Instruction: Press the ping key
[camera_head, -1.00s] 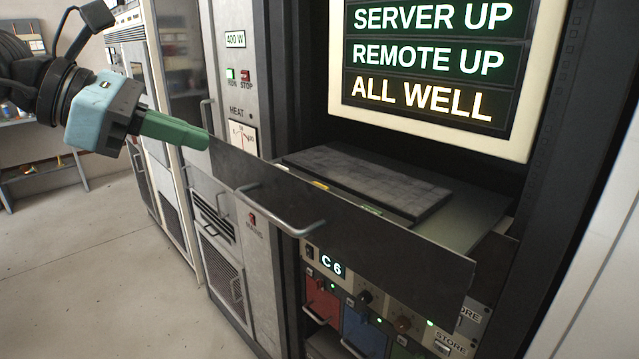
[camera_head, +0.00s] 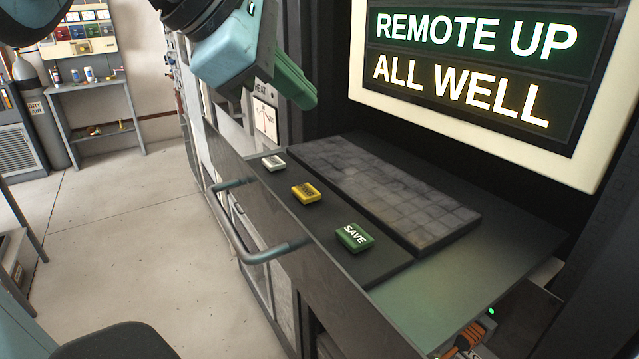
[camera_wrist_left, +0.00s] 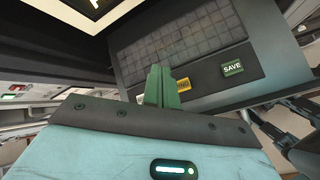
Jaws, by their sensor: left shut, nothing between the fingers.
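A yellow key (camera_head: 306,192) sits on the pulled-out keyboard drawer (camera_head: 430,290), between a white key (camera_head: 273,162) and a green SAVE key (camera_head: 354,237). In the left wrist view the yellow key (camera_wrist_left: 184,85) is partly hidden behind my fingers; its visible lettering seems to end in "NG". My left gripper (camera_head: 306,97) is shut and empty, with green fingers above the drawer's far-left part, apart from the keys. The fingers also show in the wrist view (camera_wrist_left: 160,78). My right gripper is not in view.
A dark keyboard (camera_head: 380,190) lies behind the keys. A lit status screen (camera_head: 470,70) stands above it. The drawer's front has a protruding bar handle (camera_head: 240,240). Open floor (camera_head: 120,240) lies to the left; a shelf table (camera_head: 95,110) stands beyond.

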